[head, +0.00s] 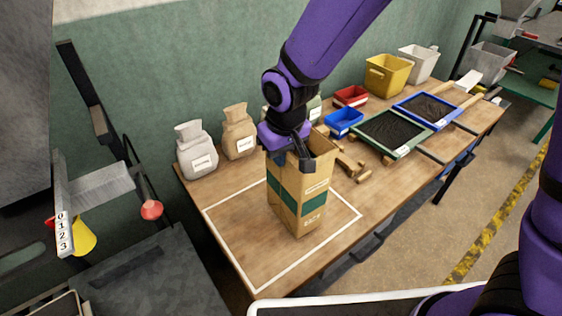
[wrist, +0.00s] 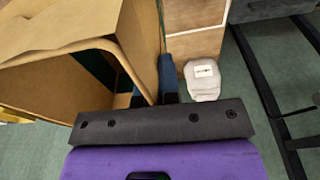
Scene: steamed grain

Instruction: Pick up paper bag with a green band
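The tall brown paper bag with a green band (head: 300,196) stands upright, open at the top, over the white-outlined area at the near end of the table. In the wrist view the bag's open mouth (wrist: 60,45) fills the upper left. My gripper's fingers (wrist: 158,88) are close together at the rim there, with the bag's wall between them. Part of the rim is hidden behind my gripper in the head view.
A white sack (head: 196,158) and a tan sack (head: 238,138) stand behind on the left. Wooden pieces (head: 352,168), a blue bin (head: 344,121), a red bin (head: 351,97) and a green-framed tray (head: 392,136) lie to the right. The outlined area left of the bag is clear.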

